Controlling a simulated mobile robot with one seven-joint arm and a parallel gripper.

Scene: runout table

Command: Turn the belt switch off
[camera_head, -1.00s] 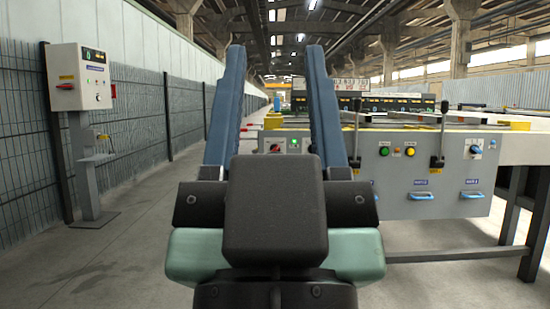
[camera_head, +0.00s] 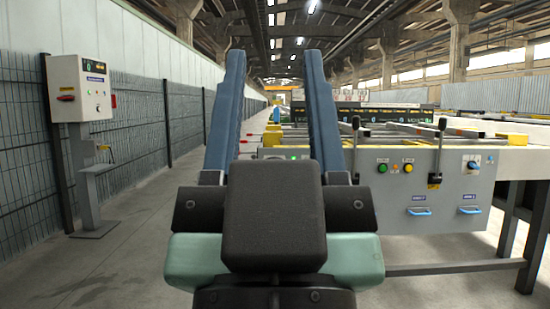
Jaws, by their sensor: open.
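My gripper (camera_head: 274,55) is in the middle of the view, its two long blue fingers pointing away, apart and empty. Between and beyond the fingers is the left end of the grey control panel (camera_head: 440,190) on the runout table. A green light (camera_head: 292,157) shows there, just above the dark block of my gripper. The red rotary switch seen there earlier is now mostly hidden by that block. I cannot tell which control is the belt switch.
Two black levers (camera_head: 438,150) stand up at the panel, and two blue handles (camera_head: 471,209) stick out below. A control cabinet (camera_head: 78,88) on a post stands left by a mesh fence (camera_head: 145,115). The floor between is clear.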

